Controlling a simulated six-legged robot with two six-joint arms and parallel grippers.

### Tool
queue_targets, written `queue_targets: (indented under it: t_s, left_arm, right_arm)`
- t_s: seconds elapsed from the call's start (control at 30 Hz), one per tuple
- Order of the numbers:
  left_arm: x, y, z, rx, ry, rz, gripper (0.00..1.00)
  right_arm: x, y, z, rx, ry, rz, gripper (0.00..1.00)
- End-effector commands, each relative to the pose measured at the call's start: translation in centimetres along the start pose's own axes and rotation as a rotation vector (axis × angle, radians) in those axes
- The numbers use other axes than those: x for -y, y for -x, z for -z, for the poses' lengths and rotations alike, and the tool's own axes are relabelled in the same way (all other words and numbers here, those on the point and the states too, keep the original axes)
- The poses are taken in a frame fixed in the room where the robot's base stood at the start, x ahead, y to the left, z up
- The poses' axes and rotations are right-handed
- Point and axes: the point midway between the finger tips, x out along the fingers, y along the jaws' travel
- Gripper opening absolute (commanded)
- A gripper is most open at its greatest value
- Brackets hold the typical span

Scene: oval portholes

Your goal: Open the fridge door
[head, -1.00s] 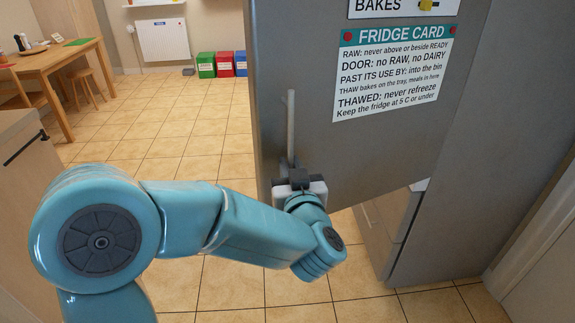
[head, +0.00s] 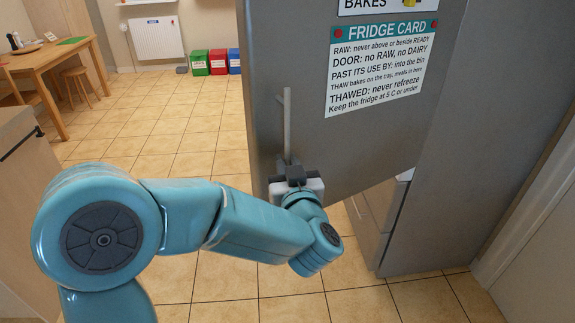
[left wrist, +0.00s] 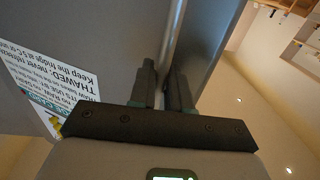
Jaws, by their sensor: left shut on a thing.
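The grey fridge door (head: 300,65) stands ajar in the head view, swung out from the fridge body (head: 465,150), with drawer fronts (head: 378,215) showing below and behind it. A vertical bar handle (head: 287,125) is near the door's left edge. My left gripper (head: 292,172) is shut on the lower part of the handle. In the left wrist view the handle (left wrist: 173,40) runs between the two dark fingers of the left gripper (left wrist: 165,85). My right gripper is not in view.
A fridge card (head: 380,70) is on the door. A wooden table (head: 45,65) with stools is at the far left. Red, green and blue bins (head: 218,62) stand at the back wall near a radiator (head: 155,38). A cabinet (head: 25,170) is at the near left. Tiled floor is clear between.

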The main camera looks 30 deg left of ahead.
Motion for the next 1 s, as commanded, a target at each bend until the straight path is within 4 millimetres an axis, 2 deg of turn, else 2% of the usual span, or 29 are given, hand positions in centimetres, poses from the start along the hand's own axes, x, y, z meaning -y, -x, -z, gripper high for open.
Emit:
queue_targets:
  t_s: [0.17, 0.2, 0.23, 0.57, 0.73, 1.0]
  left_arm:
    - [-0.2, 0.0, 0.2, -0.006, 0.002, -0.004, 0.00]
    - [-0.2, 0.1, 0.2, -0.006, 0.002, -0.004, 0.27]
    - [-0.2, 0.1, 0.2, -0.006, 0.002, -0.004, 0.29]
    - [-0.2, 0.7, 0.1, -0.002, 0.001, -0.002, 0.29]
    - [-0.2, 3.3, 0.1, -0.004, 0.001, -0.007, 0.29]
    - [-0.4, 10.6, 0.1, -0.005, 0.002, -0.010, 0.29]
  right_arm:
    - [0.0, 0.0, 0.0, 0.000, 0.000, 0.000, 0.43]
    - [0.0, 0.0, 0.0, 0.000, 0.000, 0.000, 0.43]
    - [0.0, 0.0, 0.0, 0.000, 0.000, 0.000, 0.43]
    - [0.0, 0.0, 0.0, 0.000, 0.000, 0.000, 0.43]
    - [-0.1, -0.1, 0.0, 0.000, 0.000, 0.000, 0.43]
    - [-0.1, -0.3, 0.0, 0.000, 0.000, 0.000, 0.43]
